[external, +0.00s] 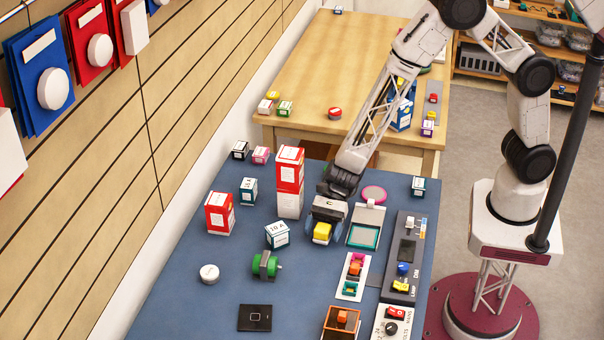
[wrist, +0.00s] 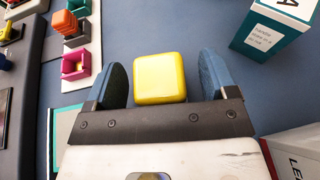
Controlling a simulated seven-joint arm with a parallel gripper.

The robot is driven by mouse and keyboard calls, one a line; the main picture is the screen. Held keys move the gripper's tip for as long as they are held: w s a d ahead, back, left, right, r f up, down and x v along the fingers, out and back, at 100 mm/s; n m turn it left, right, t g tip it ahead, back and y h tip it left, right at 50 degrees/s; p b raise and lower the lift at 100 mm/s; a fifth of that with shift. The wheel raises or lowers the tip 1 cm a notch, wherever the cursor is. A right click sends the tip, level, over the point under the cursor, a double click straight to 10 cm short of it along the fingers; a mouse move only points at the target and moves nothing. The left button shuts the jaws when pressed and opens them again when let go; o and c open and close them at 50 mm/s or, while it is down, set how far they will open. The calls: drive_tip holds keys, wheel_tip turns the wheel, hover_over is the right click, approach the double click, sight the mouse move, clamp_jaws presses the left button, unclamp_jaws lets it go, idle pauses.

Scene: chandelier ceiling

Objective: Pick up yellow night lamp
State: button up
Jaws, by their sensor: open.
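The yellow night lamp (external: 322,231) is a small rounded yellow block on the blue table. It also shows in the wrist view (wrist: 159,78), upper middle. My gripper (external: 322,235) is low over the table at the lamp. In the wrist view my gripper (wrist: 162,82) is open, with one blue finger on each side of the lamp. A narrow gap shows between the lamp and each finger. The lamp's lower edge in the wrist view is close to the dark gripper plate.
White-and-teal box (external: 277,235) stands left of my gripper; stacked red and white boxes (external: 290,181) stand behind it. A teal-framed device (external: 364,236) and a switch panel (external: 353,276) lie to the right. A green roller (external: 266,265) lies front left.

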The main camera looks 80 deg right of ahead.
sight(323, 227)
drive_tip(key=c, duration=1)
drive_tip(key=shift+r, duration=0.15)
drive_tip(key=shift+r, duration=4.85)
